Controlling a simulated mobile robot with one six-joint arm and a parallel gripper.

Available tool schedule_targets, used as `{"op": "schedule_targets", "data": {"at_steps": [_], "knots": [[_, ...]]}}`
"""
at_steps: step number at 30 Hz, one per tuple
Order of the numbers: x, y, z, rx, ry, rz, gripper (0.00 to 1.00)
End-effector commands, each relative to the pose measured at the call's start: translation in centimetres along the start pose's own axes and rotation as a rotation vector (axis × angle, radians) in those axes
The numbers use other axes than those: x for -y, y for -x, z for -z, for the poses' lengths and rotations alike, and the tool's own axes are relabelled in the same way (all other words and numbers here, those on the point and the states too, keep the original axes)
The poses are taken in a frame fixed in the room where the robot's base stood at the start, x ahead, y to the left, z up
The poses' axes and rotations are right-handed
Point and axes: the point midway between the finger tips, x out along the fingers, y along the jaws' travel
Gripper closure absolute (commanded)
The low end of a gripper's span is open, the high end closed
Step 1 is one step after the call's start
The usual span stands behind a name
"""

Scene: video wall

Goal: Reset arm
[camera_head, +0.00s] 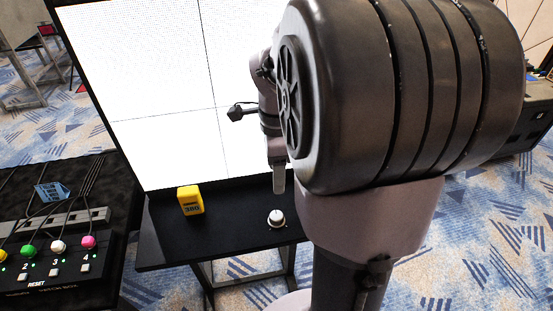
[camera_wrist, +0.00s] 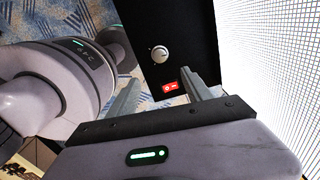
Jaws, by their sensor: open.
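My arm fills the middle and right of the head view. Its gripper (camera_head: 279,178) hangs over the black shelf (camera_head: 230,229), in front of the white screen, partly hidden behind my own arm. In the wrist view my gripper (camera_wrist: 163,90) is open, with two grey fingers apart and nothing held between them. A white round knob (camera_head: 277,218) sits on the shelf just below the gripper. The knob (camera_wrist: 160,54) also shows beyond the fingertips in the wrist view, with a red switch (camera_wrist: 170,87) nearer, between the fingers.
A lit white video wall (camera_head: 160,90) rises behind the shelf, close to the gripper. A black patch box (camera_head: 60,265) with coloured plugs and cables is at far left. Patterned carpet (camera_head: 490,220) lies open at right.

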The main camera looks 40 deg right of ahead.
Motion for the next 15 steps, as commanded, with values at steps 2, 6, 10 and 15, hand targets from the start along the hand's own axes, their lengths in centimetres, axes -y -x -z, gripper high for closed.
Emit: {"op": "schedule_targets", "data": {"at_steps": [2,6,10,15], "knots": [[0.02,0.93,0.01,0.000,0.000,0.001,0.42],[-0.04,1.21,0.00,0.000,-0.001,-0.002,0.42],[-0.03,1.15,0.00,0.000,-0.001,-0.001,0.42],[-0.03,1.14,0.00,0.000,-0.001,-0.001,0.42]]}}
